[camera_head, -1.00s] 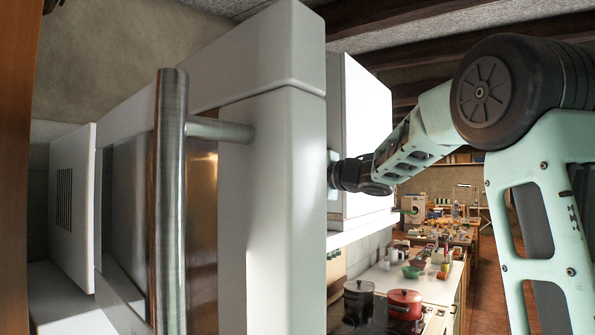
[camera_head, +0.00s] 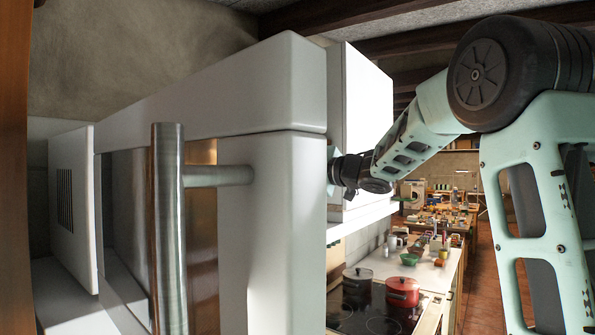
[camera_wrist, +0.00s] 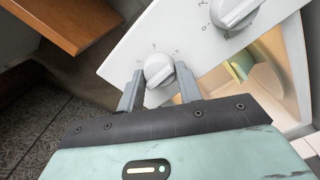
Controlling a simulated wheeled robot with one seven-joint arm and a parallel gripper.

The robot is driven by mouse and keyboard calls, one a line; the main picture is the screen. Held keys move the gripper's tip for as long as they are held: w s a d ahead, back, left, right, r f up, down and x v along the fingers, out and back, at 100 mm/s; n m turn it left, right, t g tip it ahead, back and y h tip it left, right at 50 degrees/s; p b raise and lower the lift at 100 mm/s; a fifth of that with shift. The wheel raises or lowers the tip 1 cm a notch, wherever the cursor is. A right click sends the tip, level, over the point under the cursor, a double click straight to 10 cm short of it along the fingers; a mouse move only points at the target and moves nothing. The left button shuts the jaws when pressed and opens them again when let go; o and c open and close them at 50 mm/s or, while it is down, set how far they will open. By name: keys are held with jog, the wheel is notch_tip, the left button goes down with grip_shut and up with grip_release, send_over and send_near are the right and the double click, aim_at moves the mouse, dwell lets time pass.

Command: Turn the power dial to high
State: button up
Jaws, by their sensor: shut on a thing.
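A white round dial (camera_wrist: 158,70) with a raised grip bar is on a white panel (camera_wrist: 128,58) in the wrist view. Small marks ring it, too small to read. My gripper (camera_wrist: 159,84) is shut on this dial, one finger on each side. A second white dial (camera_wrist: 235,10) with numbers around it is on the same panel, up and to the right, and is cut off by the frame edge. In the head view my gripper and both dials are hidden behind a large white door.
The white door (camera_head: 274,220) with a steel bar handle (camera_head: 167,225) fills the foreground. A white cabinet (camera_head: 362,120) is behind it. A red pot (camera_head: 402,291) and a grey pot (camera_head: 357,285) stand on the hob below. A wooden edge (camera_wrist: 75,25) is near the panel.

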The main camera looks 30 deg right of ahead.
jog(key=o, duration=1)
jog(key=b+v, duration=0.6)
jog(key=v, duration=1.1)
jog(key=shift+s, duration=0.2)
jog(key=shift+d, duration=0.1)
